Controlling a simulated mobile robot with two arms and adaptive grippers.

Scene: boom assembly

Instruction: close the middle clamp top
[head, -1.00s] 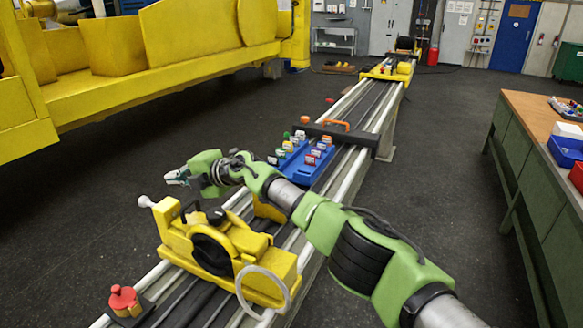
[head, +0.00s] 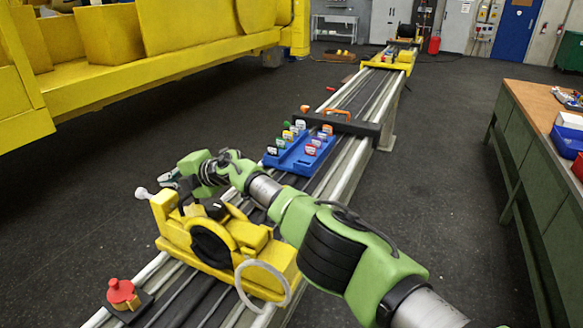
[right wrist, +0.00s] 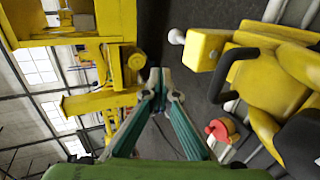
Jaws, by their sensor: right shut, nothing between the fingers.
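The yellow clamp (head: 262,270) nearest me stands across the rails, with a dark round opening facing me. A block with a white knob (head: 142,193) rises at its left end. I cannot tell whether its top is fully down. The clamp's yellow body (right wrist: 290,75), black handle (right wrist: 232,72) and white knob (right wrist: 176,37) show at the right of the right wrist view. My right gripper (head: 166,180) is just beyond and above the knob end, apparently apart from it. Its fingertips (right wrist: 156,76) are together and empty. My left gripper is out of view.
A red-topped piece (head: 121,293) sits at the near left of the rails. A blue tray (head: 297,158) of small coloured items lies farther along, before a dark crossbar with an orange handle (head: 338,113). A workbench (head: 540,105) stands at right. Open floor lies left of the rails.

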